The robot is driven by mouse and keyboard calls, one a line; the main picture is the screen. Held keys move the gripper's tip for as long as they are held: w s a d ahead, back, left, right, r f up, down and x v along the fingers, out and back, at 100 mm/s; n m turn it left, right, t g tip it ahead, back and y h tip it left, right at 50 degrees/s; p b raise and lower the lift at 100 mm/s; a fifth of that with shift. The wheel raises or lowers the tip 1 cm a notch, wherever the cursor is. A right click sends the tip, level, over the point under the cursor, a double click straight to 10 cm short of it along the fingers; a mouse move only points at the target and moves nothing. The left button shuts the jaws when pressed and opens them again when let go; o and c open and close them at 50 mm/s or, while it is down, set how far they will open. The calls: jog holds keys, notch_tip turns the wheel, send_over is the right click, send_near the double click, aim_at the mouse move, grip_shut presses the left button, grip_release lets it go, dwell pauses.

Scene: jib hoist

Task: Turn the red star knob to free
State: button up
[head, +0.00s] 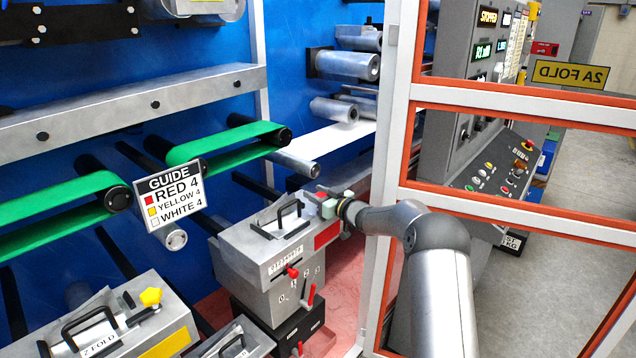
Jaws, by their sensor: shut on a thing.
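The grey metal box with a red panel (327,235) stands right of centre. It has a black handle (280,217) on its lid. My gripper (328,204) is at the far right end of its top, reached from the right. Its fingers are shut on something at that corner. I cannot read the knob's setting.
A yellow star knob (150,297) sits on the box at lower left. Red levers (311,294) project from the red box's front. A guide sign (174,198) hangs at left. A white and orange frame post (392,150) stands right beside my arm.

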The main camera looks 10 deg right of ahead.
jog(key=n+g+y+p, duration=0.1)
jog(key=n+g+y, duration=0.1)
jog(key=y, duration=0.1)
jog(key=shift+s+a+n+g, duration=0.1)
jog(key=shift+n+g, duration=0.2)
jog(key=shift+g, duration=0.1)
jog(key=shift+a+n+g+y, duration=0.1)
jog(key=shift+n+g+y, duration=0.4)
jog(key=shift+g, duration=0.1)
jog(key=shift+s, duration=0.1)
jog(key=o, duration=1)
jog(key=shift+b+v, duration=0.85)
jog(key=shift+v, duration=2.9)
